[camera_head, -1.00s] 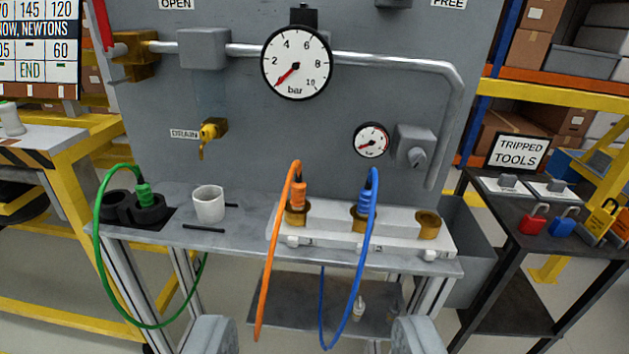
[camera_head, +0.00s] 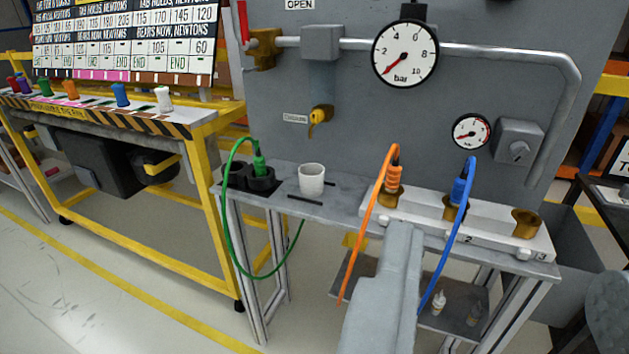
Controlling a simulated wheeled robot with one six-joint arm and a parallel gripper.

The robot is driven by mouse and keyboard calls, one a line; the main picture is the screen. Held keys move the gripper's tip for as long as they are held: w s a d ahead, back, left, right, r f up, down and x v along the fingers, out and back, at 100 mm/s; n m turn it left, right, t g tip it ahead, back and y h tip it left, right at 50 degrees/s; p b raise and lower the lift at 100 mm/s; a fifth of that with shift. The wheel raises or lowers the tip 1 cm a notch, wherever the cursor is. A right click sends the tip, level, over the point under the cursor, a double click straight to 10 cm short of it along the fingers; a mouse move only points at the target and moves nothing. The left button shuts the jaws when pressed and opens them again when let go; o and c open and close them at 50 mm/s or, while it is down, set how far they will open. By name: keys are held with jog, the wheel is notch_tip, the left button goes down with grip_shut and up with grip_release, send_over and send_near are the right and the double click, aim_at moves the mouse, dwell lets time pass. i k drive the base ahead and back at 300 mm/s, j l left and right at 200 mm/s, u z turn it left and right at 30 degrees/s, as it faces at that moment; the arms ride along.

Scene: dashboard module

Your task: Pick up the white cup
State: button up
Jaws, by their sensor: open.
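The white cup (camera_head: 311,181) stands upright on the grey bench top (camera_head: 345,211), left of the white socket block. Its open mouth faces up, and nothing touches it. My gripper (camera_head: 503,258) shows only in part: one long grey finger rises at the lower middle, and a darker rounded grey part at the right edge appears to be the other. It is open, with no cup in it. The cup is up and left of the near finger, well apart from it.
A black holder (camera_head: 236,176) with a green plug (camera_head: 259,164) and looped green cable stands left of the cup. An orange plug (camera_head: 393,177) and a blue plug (camera_head: 459,191) sit in the socket block (camera_head: 490,233), their cables hanging in front. The gauge panel (camera_head: 350,105) rises behind.

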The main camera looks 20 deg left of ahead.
aim_at(312, 181)
jog(key=i+l+u, duration=0.25)
jog(key=i+l, duration=0.15)
jog(key=l, duration=0.2)
jog(key=i+l+u, duration=0.1)
jog(key=l, duration=0.25)
jog(key=i+l+u, duration=0.1)
jog(key=l, duration=0.25)
jog(key=i+l+u, duration=0.1)
jog(key=i+l, duration=0.15)
jog(key=l, duration=0.15)
jog(key=i+l+u, duration=0.15)
jog(key=l, duration=0.2)
